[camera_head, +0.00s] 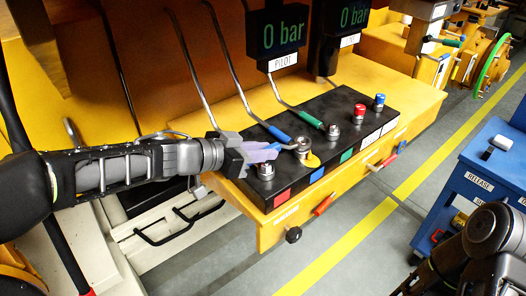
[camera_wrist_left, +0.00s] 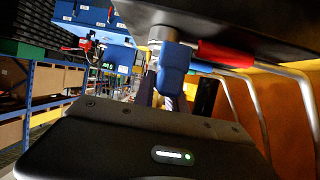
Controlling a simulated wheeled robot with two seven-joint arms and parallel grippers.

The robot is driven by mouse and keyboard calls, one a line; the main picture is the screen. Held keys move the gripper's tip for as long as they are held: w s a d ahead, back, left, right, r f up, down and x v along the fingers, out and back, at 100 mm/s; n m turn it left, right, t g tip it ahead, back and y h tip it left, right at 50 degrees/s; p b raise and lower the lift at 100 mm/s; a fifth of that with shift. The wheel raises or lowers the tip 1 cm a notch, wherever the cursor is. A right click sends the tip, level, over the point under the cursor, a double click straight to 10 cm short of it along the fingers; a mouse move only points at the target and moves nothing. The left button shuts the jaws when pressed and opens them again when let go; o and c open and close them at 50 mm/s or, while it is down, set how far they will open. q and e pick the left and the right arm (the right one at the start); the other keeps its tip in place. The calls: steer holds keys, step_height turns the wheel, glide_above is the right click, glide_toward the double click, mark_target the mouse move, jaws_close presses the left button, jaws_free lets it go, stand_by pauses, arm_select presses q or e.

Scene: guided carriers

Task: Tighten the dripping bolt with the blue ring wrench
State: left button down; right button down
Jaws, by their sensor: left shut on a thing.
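My left gripper (camera_head: 262,153) is over the near part of the black valve block (camera_head: 345,105). It is shut on a blue piece, which I take as the blue ring wrench (camera_head: 268,151); in the left wrist view a blue block (camera_wrist_left: 174,65) shows at the jaws. The wrench's far end points at the middle bolt (camera_head: 303,145). I cannot tell if its ring is around or beside that bolt. A yellow patch (camera_head: 313,160) lies beside this bolt. A near bolt (camera_head: 265,172) and a far bolt (camera_head: 333,132) stand on the same block. My right gripper is out of view.
Curved metal rods with a blue grip (camera_head: 278,133) and a green grip (camera_head: 312,120) come down close to my gripper. A red grip (camera_wrist_left: 225,55) shows in the left wrist view. Red and blue knobs stand at the block's far end. A blue cart (camera_head: 485,165) is at right.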

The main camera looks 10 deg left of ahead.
arm_select(q)
steer(key=shift+r+p, duration=0.45)
steer(key=shift+r, duration=0.6)
steer(key=shift+r, duration=1.9)
